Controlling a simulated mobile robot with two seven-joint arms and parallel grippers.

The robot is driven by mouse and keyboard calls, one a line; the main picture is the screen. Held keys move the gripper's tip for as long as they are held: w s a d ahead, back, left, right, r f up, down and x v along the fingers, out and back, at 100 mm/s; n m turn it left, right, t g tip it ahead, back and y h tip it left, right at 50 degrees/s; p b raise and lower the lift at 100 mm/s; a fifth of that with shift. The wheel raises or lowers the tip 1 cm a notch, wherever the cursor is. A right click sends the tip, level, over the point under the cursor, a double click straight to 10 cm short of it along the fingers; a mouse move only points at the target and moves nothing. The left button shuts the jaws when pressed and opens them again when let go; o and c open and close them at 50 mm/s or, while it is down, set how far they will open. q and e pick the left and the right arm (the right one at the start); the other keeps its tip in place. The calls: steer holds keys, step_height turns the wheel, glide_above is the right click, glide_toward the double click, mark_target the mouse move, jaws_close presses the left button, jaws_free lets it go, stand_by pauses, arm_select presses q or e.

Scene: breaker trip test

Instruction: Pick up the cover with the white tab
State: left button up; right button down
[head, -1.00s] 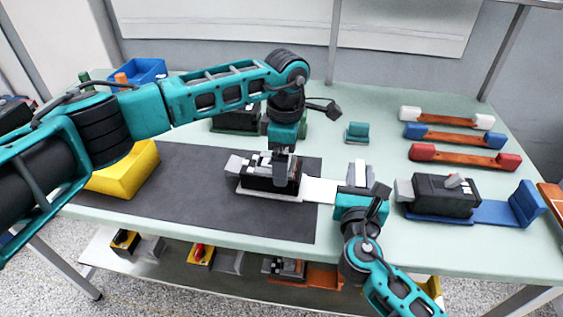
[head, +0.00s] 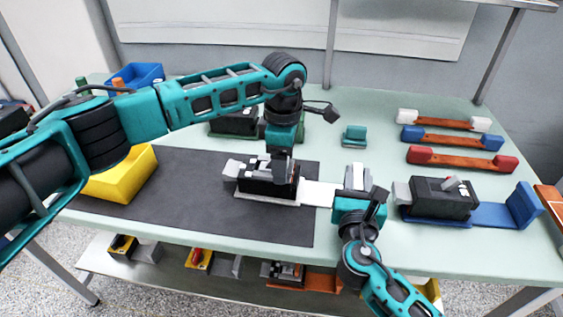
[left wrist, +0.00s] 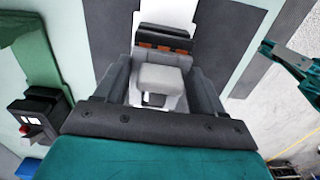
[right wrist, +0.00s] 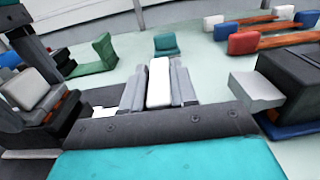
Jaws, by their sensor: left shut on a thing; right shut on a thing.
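My left gripper (head: 280,172) is down on top of a black breaker (head: 256,184) that sits on a white base (head: 319,194). In the left wrist view its fingers are shut on a pale grey block (left wrist: 160,80), with orange terminals just behind. My right gripper (head: 358,185) is shut on the white upright (right wrist: 158,82) at the right end of that base. A second pale grey block (head: 231,168) sticks out at the breaker's left end. I cannot tell which piece is the cover with the white tab.
A black breaker (head: 436,197) on a blue base stands at right. Copper bars with white, blue and red (head: 462,160) ends lie behind it. A yellow bin (head: 122,175) is at left, a blue bin (head: 137,74) at back left. The dark mat (head: 200,215) is clear in front.

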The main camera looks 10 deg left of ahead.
arm_select(q)
step_height(320, 180, up, 28)
stand_by(0.5)
arm_select(e)
steer(key=c, duration=0.8)
jaws_free()
